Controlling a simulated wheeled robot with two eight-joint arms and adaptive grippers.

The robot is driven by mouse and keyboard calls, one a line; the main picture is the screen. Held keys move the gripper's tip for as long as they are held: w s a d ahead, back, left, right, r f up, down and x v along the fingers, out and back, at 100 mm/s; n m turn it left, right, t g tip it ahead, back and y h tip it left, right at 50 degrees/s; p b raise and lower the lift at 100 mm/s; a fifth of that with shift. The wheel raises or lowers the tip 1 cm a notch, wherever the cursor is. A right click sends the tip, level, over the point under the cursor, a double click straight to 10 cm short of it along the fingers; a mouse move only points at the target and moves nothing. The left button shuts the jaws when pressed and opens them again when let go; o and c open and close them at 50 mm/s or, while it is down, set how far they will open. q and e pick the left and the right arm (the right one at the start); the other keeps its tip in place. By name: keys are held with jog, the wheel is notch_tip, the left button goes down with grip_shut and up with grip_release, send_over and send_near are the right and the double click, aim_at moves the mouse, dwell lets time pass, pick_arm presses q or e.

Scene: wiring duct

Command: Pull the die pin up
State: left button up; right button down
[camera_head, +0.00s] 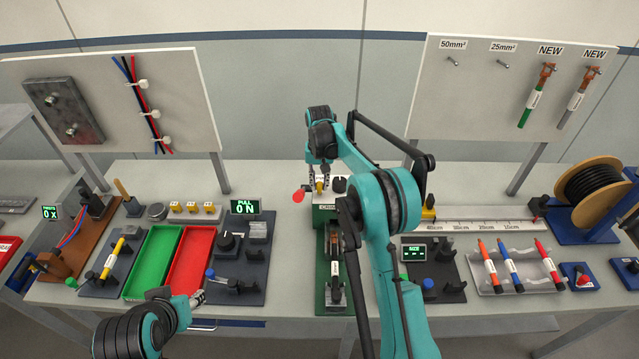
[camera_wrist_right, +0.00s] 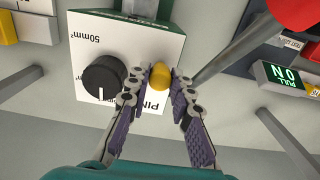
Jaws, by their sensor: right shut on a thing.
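The die pin shows as a yellow knob (camera_wrist_right: 160,79) in the right wrist view, above a white panel lettered "PIN" and "50mm²". My right gripper (camera_wrist_right: 167,92) has its fingertips closed on either side of the yellow knob. In the head view my right gripper (camera_head: 319,178) is at the top of the green crimping press (camera_head: 321,243); the knob is tiny there. How far the pin is raised cannot be told. My left gripper (camera_head: 196,298) is at the table's front edge, away from the press; its jaw state is unclear.
A black dial (camera_wrist_right: 103,79) sits beside the pin on the panel. A red ball (camera_head: 298,196) is just left of the right gripper. My right arm covers part of the table right of the press. Green (camera_head: 133,293) and red trays lie to the left.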

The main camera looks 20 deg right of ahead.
aim_at(320, 184)
notch_tip(320, 184, up, 2)
jog(key=shift+r+p, duration=0.1)
jog(key=shift+p, duration=0.2)
jog(key=shift+w, duration=0.1)
jog(key=c, duration=1.6)
grip_release()
jog(key=shift+c, duration=0.2)
jog(key=o, duration=0.3)
notch_tip(320, 184, up, 12)
jog(key=shift+f, duration=0.1)
jog(key=shift+s, duration=0.2)
